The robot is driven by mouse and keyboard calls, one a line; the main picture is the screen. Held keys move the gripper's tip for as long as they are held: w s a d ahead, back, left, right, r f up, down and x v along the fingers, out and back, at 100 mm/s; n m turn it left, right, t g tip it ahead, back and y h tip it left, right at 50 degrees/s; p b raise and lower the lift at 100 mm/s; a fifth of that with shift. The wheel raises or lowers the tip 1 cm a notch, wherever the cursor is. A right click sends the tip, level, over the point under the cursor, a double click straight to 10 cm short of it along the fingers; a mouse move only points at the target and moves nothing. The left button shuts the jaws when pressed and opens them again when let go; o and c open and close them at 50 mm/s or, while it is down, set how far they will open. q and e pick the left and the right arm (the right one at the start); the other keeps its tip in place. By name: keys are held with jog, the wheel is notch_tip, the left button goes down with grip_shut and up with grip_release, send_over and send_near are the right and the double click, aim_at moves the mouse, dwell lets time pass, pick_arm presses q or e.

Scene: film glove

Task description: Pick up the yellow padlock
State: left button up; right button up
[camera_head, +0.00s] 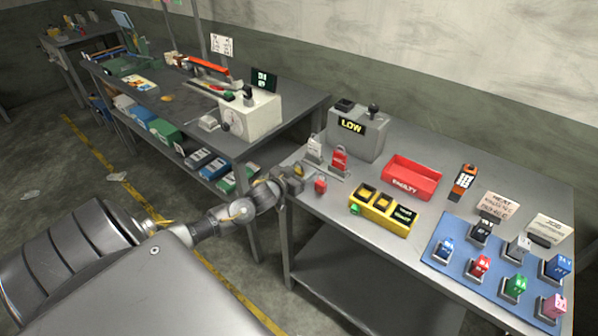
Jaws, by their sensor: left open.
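A small yellow item (298,170), which looks like the yellow padlock, shows at the left edge of the near workbench, just beyond my left gripper (293,183). It is small and partly hidden by the gripper, so its shape is unclear. My left gripper is open at the bench's left edge, close to the item; I cannot tell whether they touch. A red padlock (320,185) sits just right of the gripper. A grey-white padlock (314,149) and another red one (339,159) stand behind. My right gripper is out of view.
A yellow tray (379,224) with dark slots, a red FAULTY bin (407,190) and a grey LOW box (358,146) stand on the bench. A blue mat (440,274) holds several coloured padlocks at right. Bare bench top lies between the padlocks and the bin.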

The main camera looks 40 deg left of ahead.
pick_arm(q)
jog(key=c, duration=1.1)
jog(key=shift+r+b, duration=0.4)
jog(key=shift+r, duration=0.15)
jog(key=s+d+r+b, duration=0.3)
jog(key=s+r, duration=0.9)
jog(key=s, duration=0.1)
jog(key=shift+s+d, duration=0.25)
jog(key=shift+d, duration=0.15)
